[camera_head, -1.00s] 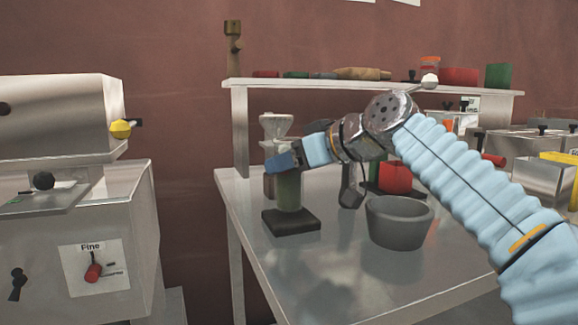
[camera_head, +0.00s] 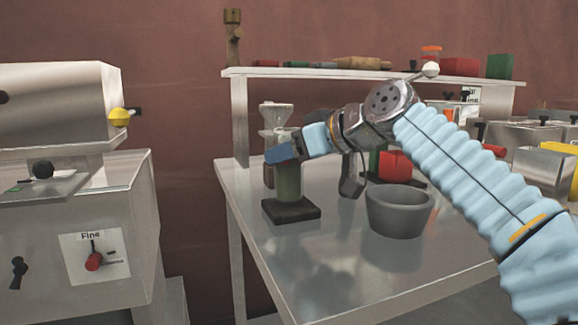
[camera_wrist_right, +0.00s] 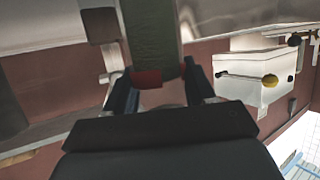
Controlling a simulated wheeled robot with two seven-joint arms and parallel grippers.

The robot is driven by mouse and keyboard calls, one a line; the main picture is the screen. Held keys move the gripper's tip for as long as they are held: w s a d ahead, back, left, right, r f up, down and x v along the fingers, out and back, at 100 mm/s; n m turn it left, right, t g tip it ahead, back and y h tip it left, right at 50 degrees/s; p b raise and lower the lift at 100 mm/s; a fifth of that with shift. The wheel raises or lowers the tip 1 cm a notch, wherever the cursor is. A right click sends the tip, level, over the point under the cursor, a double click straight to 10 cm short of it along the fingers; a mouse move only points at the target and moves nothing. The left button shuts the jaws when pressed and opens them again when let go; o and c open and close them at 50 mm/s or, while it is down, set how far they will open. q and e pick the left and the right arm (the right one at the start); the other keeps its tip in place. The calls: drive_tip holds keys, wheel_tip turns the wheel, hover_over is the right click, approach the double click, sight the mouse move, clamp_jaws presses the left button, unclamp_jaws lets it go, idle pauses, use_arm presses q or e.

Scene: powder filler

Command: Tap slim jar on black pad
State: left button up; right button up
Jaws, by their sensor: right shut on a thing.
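The slim jar (camera_head: 289,181) is dark green and stands upright over the black pad (camera_head: 292,211). The pad is a dark square block on the metal table. The jar's lower end meets the pad in the head view; whether they touch or a small gap remains, I cannot tell. My right gripper (camera_head: 284,152) is shut on the jar's upper part, reaching in from the right, and its fingers hide the jar's top. In the right wrist view the green jar (camera_wrist_right: 151,35) sits between the two dark fingers, with a red patch at its near end. My left gripper is not in view.
A clear funnel-topped vessel (camera_head: 275,116) stands just behind the jar. A grey bowl (camera_head: 399,213) is right of the pad, with a red container (camera_head: 394,166) behind it. A raised shelf (camera_head: 300,73) runs along the back. The table's front left is clear.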

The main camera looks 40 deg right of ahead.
drive_tip(key=shift+f+b, duration=0.45)
drive_tip(key=shift+f, duration=0.25)
wheel_tip(320, 180, up, 3)
drive_tip(key=p, duration=0.3)
drive_tip(key=shift+r, duration=0.15)
drive_tip(key=shift+f+b, duration=1.5)
drive_tip(key=shift+f, duration=0.05)
drive_tip(key=shift+r, duration=0.15)
drive_tip(key=shift+r, duration=0.1)
wheel_tip(320, 180, up, 3)
drive_tip(key=p, duration=0.2)
drive_tip(key=shift+p, duration=0.4)
